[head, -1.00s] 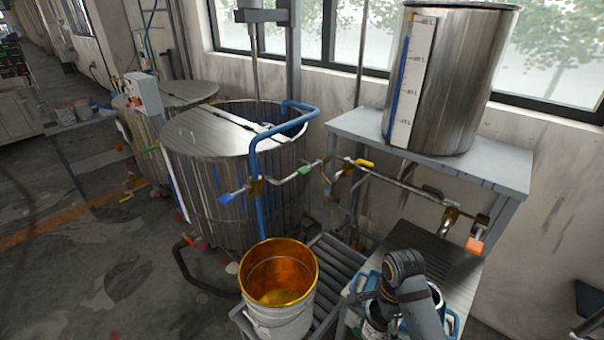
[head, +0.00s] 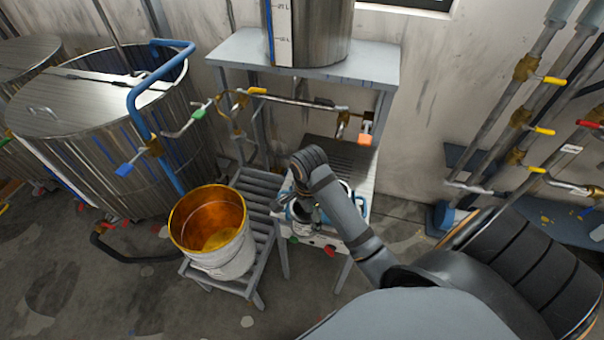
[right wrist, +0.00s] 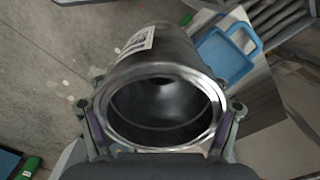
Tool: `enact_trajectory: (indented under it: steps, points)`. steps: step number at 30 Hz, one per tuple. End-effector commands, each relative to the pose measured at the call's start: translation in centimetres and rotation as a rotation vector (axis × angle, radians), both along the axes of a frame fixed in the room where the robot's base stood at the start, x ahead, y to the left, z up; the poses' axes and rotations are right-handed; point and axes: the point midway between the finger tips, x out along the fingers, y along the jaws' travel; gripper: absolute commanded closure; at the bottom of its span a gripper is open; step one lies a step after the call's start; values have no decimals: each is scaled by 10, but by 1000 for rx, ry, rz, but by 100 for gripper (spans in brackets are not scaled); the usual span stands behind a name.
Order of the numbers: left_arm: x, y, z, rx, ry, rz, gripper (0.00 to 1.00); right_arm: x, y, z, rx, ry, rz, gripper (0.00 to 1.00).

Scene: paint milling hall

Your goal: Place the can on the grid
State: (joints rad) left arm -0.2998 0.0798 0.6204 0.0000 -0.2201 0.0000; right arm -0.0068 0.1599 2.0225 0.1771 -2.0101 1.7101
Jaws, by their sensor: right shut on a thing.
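My right gripper (right wrist: 160,125) is shut on a metal can (right wrist: 165,90), one finger on each side. In the right wrist view the can's round open mouth faces the camera, and a white label shows on its side. In the head view my right gripper (head: 305,212) hangs at the front of a small light table, and the can is mostly hidden there. A slatted metal grid (head: 262,188) stands just left of that table. A dark ribbed plate (head: 335,155) lies at the table's back. My left gripper is in neither view.
A white bucket with a golden inside (head: 225,262) takes up the front of the slatted grid. A blue handled item (right wrist: 225,60) is close to the can. A steel tank (head: 310,35) stands on a shelf behind, and valve pipes (head: 335,105) run below it.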

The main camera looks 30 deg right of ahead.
Motion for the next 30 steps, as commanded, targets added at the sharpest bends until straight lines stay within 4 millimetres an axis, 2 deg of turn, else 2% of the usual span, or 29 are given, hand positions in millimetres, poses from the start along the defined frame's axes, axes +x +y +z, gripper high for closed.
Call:
enact_trajectory:
  steps: [5, 12, 15, 21, 22, 24, 30]
  points:
    - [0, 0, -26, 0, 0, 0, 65, 22, -15, -19, -5, -4, -1, 66]
    - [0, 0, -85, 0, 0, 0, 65, 79, -52, -54, -2, -4, -4, 66]
    - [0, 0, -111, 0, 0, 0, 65, 90, -59, -75, 0, -2, -2, 66]
    - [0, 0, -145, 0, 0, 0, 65, 109, -71, -97, 0, -2, -1, 66]
    - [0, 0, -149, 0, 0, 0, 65, 111, -73, -100, 0, -2, -1, 66]
    - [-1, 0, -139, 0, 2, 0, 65, 112, -73, -103, 1, 2, -1, 66]
    - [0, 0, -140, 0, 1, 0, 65, 115, -76, -121, 0, 0, 0, 66]
